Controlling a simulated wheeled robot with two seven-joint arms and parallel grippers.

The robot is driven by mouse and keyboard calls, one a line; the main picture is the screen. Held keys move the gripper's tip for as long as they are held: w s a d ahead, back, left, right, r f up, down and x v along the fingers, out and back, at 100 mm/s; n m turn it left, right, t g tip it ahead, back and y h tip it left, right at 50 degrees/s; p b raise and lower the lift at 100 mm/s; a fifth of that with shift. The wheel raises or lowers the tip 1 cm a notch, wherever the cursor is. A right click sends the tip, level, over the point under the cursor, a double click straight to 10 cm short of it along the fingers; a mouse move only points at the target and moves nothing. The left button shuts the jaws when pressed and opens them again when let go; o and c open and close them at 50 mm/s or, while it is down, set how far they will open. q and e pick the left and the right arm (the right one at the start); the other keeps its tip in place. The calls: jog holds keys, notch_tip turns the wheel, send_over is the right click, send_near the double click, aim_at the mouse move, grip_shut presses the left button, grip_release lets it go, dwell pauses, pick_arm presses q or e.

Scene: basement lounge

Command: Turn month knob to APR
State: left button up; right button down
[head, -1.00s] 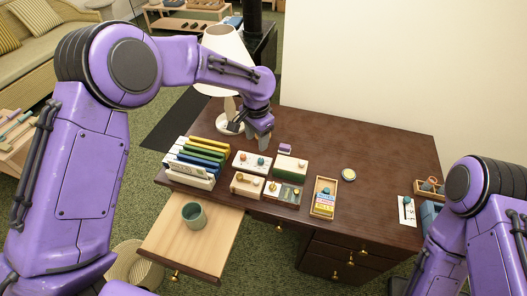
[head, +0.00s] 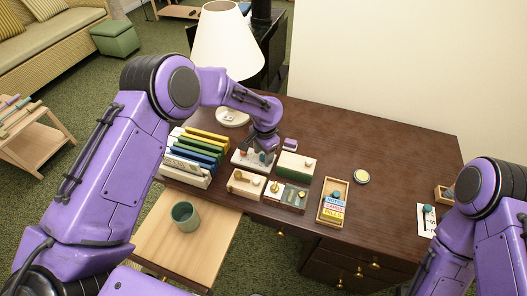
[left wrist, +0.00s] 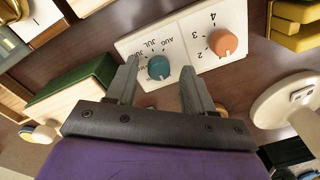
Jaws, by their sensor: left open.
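The white panel (left wrist: 190,28) carries a teal month knob (left wrist: 159,67) and an orange knob (left wrist: 222,43) with numbers beside it. Month labels, including JUL and AUG, show around the teal knob; APR is not readable. In the head view the panel (head: 238,160) is partly hidden behind my left gripper (head: 266,150). The left gripper is open, and in the left wrist view its fingertips (left wrist: 159,78) lie on either side of the teal knob. I cannot tell whether they touch it. My right gripper is out of view.
A green-and-white box (head: 296,166), a small wooden box (head: 246,183) and a tray with blocks (head: 321,214) stand close by. Upright folders (head: 168,178) are to the left, with a lamp (head: 226,45) behind. A mug (head: 185,215) stands on the pulled-out board. The desk's right middle is mostly clear.

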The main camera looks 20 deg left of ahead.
pick_arm(q)
jog(key=shift+f, duration=0.1)
jog(key=shift+s+r, duration=0.25)
grip_shut()
jog(key=m, duration=0.8)
jog(key=shift+f+m+p, duration=0.1)
jog(key=shift+m+p, duration=0.2)
jog(key=shift+p, duration=0.05)
dwell(0.4)
grip_release()
